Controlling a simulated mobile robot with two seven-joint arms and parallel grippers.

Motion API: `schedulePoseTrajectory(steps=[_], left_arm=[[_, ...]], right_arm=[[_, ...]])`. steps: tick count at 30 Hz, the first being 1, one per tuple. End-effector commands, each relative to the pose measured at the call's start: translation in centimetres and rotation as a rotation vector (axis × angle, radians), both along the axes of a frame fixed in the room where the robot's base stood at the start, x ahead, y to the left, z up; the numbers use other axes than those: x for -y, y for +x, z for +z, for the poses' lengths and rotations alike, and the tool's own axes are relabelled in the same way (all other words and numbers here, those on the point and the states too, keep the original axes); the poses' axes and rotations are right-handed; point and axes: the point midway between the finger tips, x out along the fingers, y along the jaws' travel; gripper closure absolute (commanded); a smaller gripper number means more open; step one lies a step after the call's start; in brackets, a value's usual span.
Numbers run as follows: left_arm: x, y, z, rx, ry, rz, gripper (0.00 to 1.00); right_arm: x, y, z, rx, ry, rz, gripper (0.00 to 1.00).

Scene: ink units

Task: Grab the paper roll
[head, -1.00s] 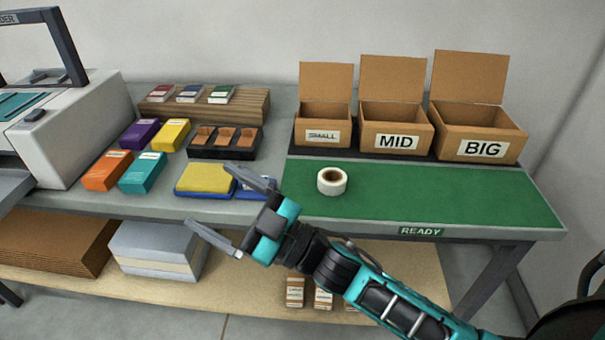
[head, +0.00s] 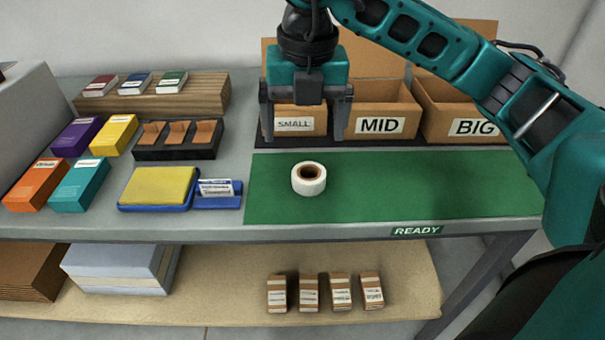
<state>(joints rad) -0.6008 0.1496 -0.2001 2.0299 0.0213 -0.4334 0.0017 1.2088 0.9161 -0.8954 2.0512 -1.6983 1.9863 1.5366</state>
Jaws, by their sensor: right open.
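The paper roll (head: 308,183) is a small white ring with a brown core. It lies flat, hole up, on the left part of the green mat (head: 420,195). My right gripper (head: 303,138) is open and empty, with its two grey fingers pointing down. In the picture it is above the roll, in front of the SMALL and MID boxes, and apart from the roll. How high it is over the table I cannot tell exactly. My left gripper is not in view.
Open cardboard boxes marked SMALL (head: 293,124), MID (head: 380,126) and BIG (head: 475,128) stand behind the mat. A yellow pad in a blue tray (head: 157,188) and a blue stamp holder (head: 217,200) lie left of the mat. Right of the roll the mat is clear.

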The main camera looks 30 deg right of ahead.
Motion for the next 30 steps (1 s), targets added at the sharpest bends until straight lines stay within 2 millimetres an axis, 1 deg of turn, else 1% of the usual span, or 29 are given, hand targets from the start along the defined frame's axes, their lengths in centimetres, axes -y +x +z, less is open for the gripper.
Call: schedulePoseTrajectory(steps=[2, 4, 9, 11, 12, 16, 20, 27, 30], left_arm=[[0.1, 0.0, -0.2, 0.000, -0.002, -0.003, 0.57], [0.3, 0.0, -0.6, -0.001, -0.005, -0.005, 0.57], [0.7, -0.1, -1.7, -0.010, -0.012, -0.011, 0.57], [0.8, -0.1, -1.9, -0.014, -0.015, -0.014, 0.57], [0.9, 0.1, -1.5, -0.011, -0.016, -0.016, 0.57], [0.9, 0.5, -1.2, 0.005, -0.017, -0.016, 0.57], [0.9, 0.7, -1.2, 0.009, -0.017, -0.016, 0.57], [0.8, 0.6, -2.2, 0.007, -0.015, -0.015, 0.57], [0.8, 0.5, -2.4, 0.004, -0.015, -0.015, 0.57]], right_arm=[[0.7, 0.1, -0.3, 0.010, -0.029, -0.025, 0.06], [0.9, 0.2, -1.2, 0.012, -0.036, -0.032, 0.06], [1.1, 0.5, -4.5, 0.008, -0.034, -0.030, 0.06], [1.1, 0.6, -5.5, 0.009, -0.032, -0.030, 0.06], [1.2, 0.7, -5.9, 0.009, -0.033, -0.030, 0.06], [1.3, 0.9, -7.0, 0.012, -0.033, -0.030, 0.06], [1.5, 1.1, -7.8, 0.011, -0.033, -0.030, 0.06], [2.3, 1.8, -11.3, 0.009, -0.032, -0.028, 0.06], [2.3, 1.9, -12.1, 0.012, -0.033, -0.028, 0.06]])
